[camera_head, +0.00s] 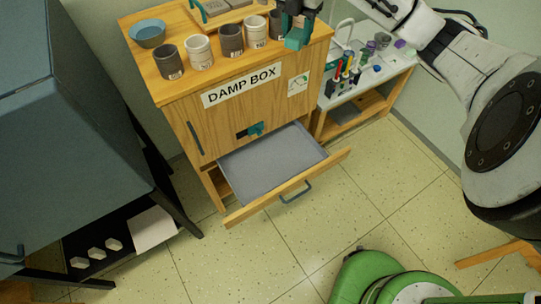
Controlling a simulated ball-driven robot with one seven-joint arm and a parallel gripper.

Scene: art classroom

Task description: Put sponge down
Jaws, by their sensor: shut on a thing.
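My gripper (297,22) is at the top of the view, by the right end of the damp box's wooden top.
The damp box (190,125) has an open, empty-looking drawer (268,160) jutting out below. Several cups (200,52) and a blue bowl (147,33) line its top. A sink counter (395,68) with tools stands right. A dark blue cabinet (70,120) stands left.

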